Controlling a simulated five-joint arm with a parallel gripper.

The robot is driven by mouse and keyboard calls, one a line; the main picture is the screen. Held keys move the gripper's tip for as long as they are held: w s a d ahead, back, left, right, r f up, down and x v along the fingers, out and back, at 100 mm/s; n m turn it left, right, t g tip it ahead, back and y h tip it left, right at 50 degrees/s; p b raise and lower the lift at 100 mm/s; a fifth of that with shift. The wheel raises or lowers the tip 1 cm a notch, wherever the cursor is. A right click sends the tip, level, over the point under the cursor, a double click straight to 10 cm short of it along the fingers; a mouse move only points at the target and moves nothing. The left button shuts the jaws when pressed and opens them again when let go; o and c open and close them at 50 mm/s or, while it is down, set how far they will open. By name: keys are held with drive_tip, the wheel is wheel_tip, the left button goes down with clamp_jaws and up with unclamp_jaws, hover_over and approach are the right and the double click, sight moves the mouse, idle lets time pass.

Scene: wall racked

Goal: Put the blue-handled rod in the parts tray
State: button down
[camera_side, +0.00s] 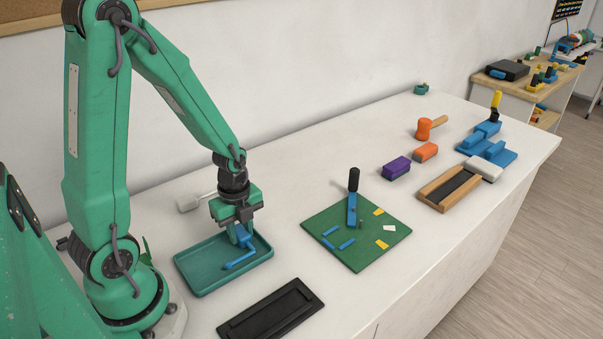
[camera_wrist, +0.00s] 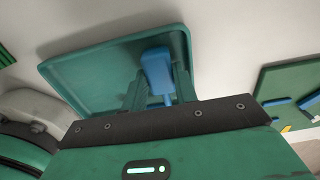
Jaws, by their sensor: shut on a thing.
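The parts tray (camera_side: 196,279) is a shallow teal tray on the white bench below my gripper. It fills the upper middle of the wrist view (camera_wrist: 75,85). My gripper (camera_side: 242,236) points down over the right half of the tray. It is shut on the blue-handled rod (camera_wrist: 157,72), whose blue handle shows between the fingers in the wrist view. In the side view, blue parts of the rod (camera_side: 241,260) show under the jaws, inside the tray outline. I cannot tell whether the rod touches the tray floor. Its rod end is not clear.
A black tray (camera_side: 270,310) lies in front. A green board (camera_side: 345,255) with small blue and yellow pieces and an upright black-handled tool (camera_side: 353,185) stands right. A pale mallet-like thing (camera_side: 190,202) lies behind the tray. Purple and orange blocks lie farther right.

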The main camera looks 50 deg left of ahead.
sight(241, 232)
drive_tip(key=shift+f, duration=0.15)
drive_tip(key=c, duration=1.1)
unclamp_jaws()
wheel_tip(241, 232, up, 12)
drive_tip(key=shift+r, duration=0.2)
drive_tip(key=shift+r, duration=0.1)
drive_tip(key=s+d+r+n+t, duration=0.2)
drive_tip(key=r+n, duration=0.3)
drive_tip(key=n, duration=0.4)
drive_tip(key=s+d+r+n+t, duration=0.2)
drive_tip(key=d+r+n+t, duration=0.1)
drive_tip(key=n, duration=0.6)
wheel_tip(241, 232, up, 3)
drive_tip(key=shift+s+d+f+t, duration=0.15)
drive_tip(key=shift+s+d+t, duration=0.15)
drive_tip(key=shift+d, duration=0.55)
